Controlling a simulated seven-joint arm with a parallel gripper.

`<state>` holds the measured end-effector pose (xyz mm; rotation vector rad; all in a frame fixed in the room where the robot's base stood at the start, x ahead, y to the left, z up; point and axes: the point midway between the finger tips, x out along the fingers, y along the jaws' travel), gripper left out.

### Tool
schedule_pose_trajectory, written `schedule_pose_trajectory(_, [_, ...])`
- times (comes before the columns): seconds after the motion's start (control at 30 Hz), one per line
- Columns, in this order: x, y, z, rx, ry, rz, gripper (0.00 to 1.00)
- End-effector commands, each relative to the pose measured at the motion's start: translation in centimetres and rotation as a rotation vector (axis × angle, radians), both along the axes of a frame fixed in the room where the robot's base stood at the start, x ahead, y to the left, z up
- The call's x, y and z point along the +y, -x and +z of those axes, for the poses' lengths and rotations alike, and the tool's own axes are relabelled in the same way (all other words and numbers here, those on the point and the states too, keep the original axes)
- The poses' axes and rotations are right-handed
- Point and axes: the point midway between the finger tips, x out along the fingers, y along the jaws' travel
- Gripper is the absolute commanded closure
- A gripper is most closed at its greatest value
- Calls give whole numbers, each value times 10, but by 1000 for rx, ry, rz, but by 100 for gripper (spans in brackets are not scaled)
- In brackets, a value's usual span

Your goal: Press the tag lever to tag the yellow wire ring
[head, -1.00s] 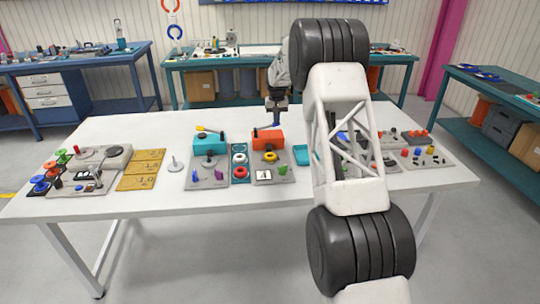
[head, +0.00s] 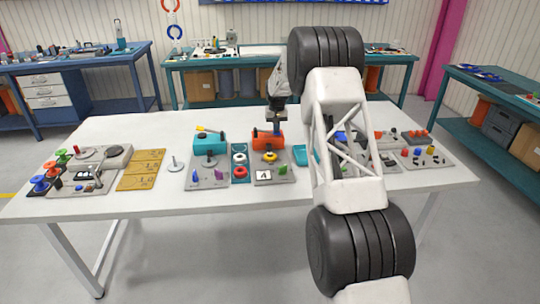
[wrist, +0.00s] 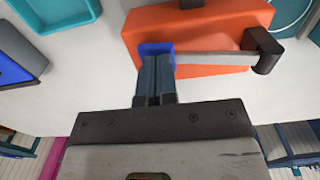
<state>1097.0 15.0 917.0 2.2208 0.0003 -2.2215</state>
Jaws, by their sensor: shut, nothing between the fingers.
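The orange tag box (head: 263,143) stands on a grey board on the white table. Its lever (wrist: 215,58) shows in the wrist view as a grey bar from a dark pivot (wrist: 264,50) to a blue end pad (wrist: 146,50). The yellow wire ring (head: 269,157) sits on the board in front of the orange box. My gripper (head: 276,130) is shut and empty, pointing down at the box. In the wrist view its fingertips (wrist: 156,60) overlap the blue pad; I cannot tell whether they touch it. The ring is out of the wrist view.
A teal box (head: 208,146) with its own lever stands to the left. A teal tray (head: 239,172) with a white and a red ring lies between the boards. A card (head: 264,175) and a green piece (head: 283,169) lie in front.

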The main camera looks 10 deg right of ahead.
Motion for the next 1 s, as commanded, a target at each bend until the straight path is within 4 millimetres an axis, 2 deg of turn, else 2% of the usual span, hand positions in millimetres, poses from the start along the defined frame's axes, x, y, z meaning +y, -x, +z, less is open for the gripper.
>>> schedule_pose_trajectory(0.17, [0,0,13,-2,0,0,100])
schedule_pose_trajectory(0.8, [0,0,101,-2,0,0,100])
schedule_pose_trajectory(1.0, [0,0,119,-1,0,0,100])
